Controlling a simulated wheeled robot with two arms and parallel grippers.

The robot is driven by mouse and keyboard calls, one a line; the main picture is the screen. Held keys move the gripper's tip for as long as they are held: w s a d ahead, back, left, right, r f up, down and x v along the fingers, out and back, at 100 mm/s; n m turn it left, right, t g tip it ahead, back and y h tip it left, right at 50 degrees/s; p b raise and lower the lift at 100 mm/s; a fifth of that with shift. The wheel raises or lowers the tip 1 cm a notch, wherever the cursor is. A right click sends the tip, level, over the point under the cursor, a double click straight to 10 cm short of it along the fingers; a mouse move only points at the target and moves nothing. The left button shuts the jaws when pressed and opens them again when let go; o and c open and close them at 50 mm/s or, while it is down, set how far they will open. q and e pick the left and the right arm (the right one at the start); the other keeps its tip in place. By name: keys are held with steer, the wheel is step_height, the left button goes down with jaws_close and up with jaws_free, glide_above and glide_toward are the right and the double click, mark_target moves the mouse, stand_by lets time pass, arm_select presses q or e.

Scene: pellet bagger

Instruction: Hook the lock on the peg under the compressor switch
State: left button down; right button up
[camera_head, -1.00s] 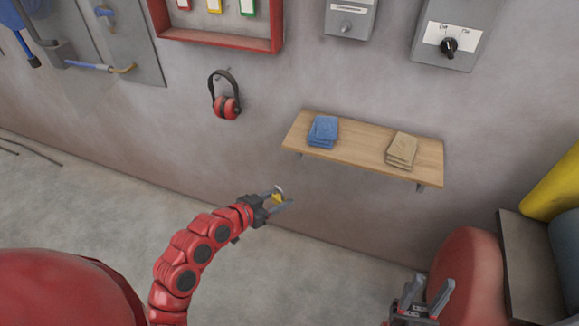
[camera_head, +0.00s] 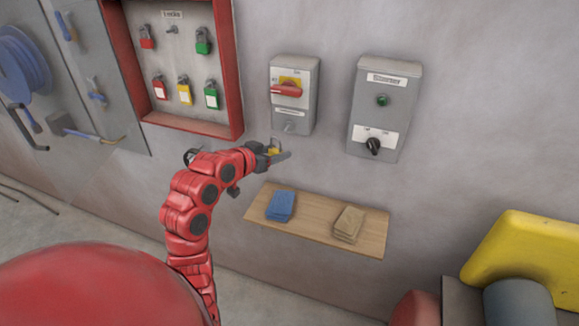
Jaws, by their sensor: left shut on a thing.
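The padlock appears apart from the peg; the exact depth gap cannot be told. My right gripper is out of view.
A second grey box (camera_head: 391,110) with a black knob hangs to the right. A red-framed lock board (camera_head: 237,70) with several padlocks is at the left. A wooden shelf (camera_head: 315,223) with blue and tan cloths lies below. The wall between boxes and shelf is clear.

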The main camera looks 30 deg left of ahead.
arm_select(q)
steer(key=shift+w+a+f, duration=0.1)
steer(key=shift+w+a, duration=0.2)
steer(key=shift+w, duration=0.2)
steer(key=w+a+f+b, duration=0.1)
steer(key=w+b, duration=0.2)
steer(key=w, duration=0.4)
steer(key=shift+a, duration=0.3)
stand_by(0.4)
stand_by(0.5)
steer(key=c, duration=0.5)
jaws_free()
steer(key=o, duration=0.3)
steer(key=shift+s+d+r, duration=0.1)
steer(key=shift+d+r, duration=0.05)
